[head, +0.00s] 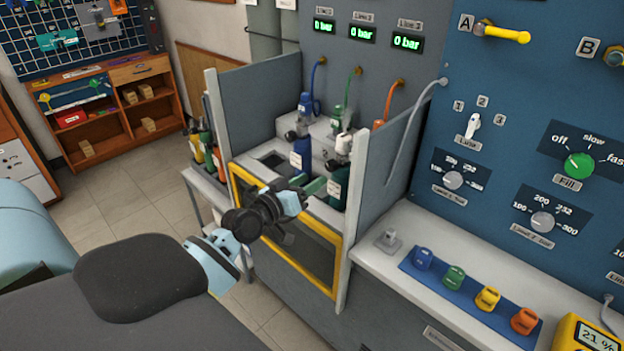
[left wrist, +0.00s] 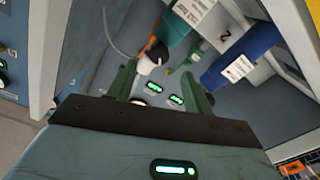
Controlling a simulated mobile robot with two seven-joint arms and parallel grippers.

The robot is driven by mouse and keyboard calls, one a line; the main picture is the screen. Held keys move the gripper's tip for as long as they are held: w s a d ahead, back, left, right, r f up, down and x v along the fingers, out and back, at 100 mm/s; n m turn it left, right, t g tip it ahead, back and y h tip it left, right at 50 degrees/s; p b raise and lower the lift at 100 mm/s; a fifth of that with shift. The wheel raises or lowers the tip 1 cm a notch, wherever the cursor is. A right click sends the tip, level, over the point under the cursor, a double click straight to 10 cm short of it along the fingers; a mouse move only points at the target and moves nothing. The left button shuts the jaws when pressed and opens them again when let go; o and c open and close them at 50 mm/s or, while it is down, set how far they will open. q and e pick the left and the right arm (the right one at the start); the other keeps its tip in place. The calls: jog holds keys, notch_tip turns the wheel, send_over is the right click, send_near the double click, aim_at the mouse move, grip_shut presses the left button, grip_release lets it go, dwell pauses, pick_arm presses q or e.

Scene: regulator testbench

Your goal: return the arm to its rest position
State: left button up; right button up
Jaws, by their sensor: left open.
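My left arm comes in from the left in the head view. Its left gripper (head: 312,188) is in front of the open test bay, close to the cylinders. In the left wrist view the two green fingers of the gripper (left wrist: 158,76) stand apart with nothing held between them. A blue cylinder (head: 301,152) and a green cylinder (head: 339,185) stand upright in the bay just beyond the gripper. The blue cylinder (left wrist: 243,52) and a teal-green cylinder (left wrist: 178,24) also show beyond the fingers in the wrist view. My right gripper is not in view.
Grey side walls (head: 378,205) and a yellow-framed front panel (head: 328,262) border the bay. Coloured hoses hang under three displays reading 0 bar (head: 362,33). A blue strip of coloured caps (head: 454,278) lies on the right counter. Open floor (head: 135,195) lies at the left.

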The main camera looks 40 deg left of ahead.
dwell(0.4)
pick_arm(q)
jog(key=s+d+f+m+g+p, duration=0.1)
jog(key=s+d+f+g, duration=0.1)
jog(key=s+d+f, duration=0.3)
jog(key=s+d+f+m+g, duration=0.1)
jog(key=s+f, duration=0.2)
jog(key=f, duration=0.3)
jog(key=s+d+f+m+g+p, duration=0.1)
jog(key=s+d+f, duration=0.3)
jog(key=s, duration=0.6)
jog(key=s+d+f+m+g+p, duration=0.1)
jog(key=s+d+f+g, duration=0.2)
jog(key=s, duration=0.6)
jog(key=s+d+f+m+g, duration=0.1)
jog(key=s+d+f+g, duration=0.1)
jog(key=s+d+f, duration=0.4)
jog(key=s+d, duration=0.1)
jog(key=s, duration=0.3)
jog(key=shift+s+d+m+p, duration=0.3)
jog(key=shift+s+p, duration=0.05)
jog(key=shift+p, duration=0.05)
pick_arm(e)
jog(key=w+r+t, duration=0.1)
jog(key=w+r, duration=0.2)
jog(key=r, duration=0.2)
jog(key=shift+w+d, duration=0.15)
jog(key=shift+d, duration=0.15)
